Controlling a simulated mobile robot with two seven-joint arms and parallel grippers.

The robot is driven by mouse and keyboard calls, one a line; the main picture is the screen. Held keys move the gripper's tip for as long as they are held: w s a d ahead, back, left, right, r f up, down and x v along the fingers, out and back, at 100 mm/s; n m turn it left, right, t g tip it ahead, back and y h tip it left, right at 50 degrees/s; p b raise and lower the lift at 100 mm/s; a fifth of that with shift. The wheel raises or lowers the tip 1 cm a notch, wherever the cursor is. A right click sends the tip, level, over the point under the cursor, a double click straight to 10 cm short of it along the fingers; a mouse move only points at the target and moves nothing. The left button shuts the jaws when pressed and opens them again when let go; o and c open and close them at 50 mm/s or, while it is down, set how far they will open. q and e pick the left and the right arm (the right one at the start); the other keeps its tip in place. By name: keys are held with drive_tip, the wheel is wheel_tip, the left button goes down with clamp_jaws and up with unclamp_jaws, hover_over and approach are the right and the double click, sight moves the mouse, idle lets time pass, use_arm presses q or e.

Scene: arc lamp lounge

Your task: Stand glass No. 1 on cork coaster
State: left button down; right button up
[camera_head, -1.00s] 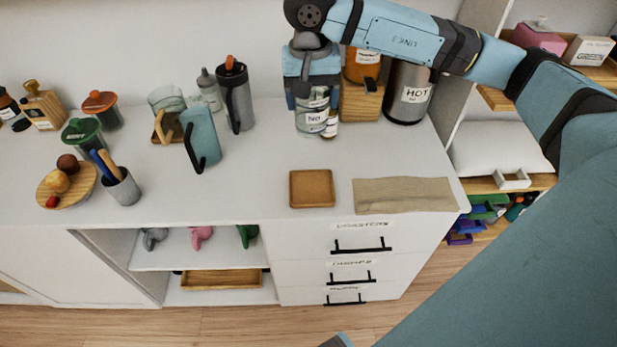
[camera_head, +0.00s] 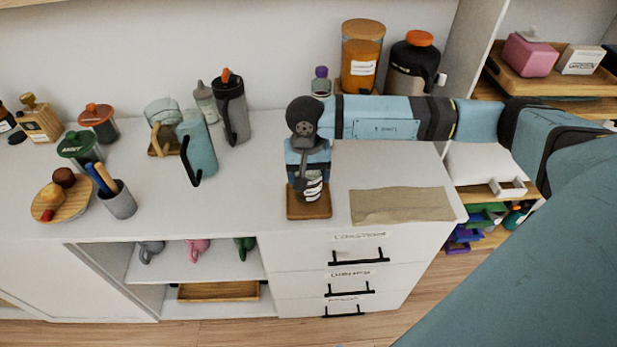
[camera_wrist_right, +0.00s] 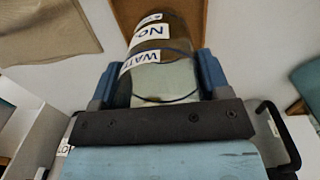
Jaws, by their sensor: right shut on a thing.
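Glass No. 1 (camera_head: 314,188) is clear with white labels. In the right wrist view the glass (camera_wrist_right: 158,58) sits between the two blue fingers of my right gripper (camera_wrist_right: 159,80), which is shut on it. In the head view my right gripper (camera_head: 307,182) is directly over the square brown cork coaster (camera_head: 308,210) and hides part of the glass. The coaster (camera_wrist_right: 192,14) also shows behind the glass in the wrist view. I cannot tell whether the glass base touches the coaster. My left gripper is not in view.
A tan cloth (camera_head: 402,206) lies right of the coaster. A blue pitcher (camera_head: 197,148), a grey bottle (camera_head: 233,110) and a cup of utensils (camera_head: 118,200) stand to the left.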

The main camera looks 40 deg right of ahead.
drive_tip(key=shift+f, duration=0.85)
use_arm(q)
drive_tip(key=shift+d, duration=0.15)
use_arm(e)
drive_tip(key=shift+f, duration=0.1)
drive_tip(key=o, duration=0.6)
drive_tip(key=shift+f, duration=0.1)
drive_tip(key=o, duration=0.4)
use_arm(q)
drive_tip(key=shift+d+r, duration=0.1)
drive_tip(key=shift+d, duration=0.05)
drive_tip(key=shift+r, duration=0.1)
use_arm(e)
drive_tip(key=shift+r, duration=0.2)
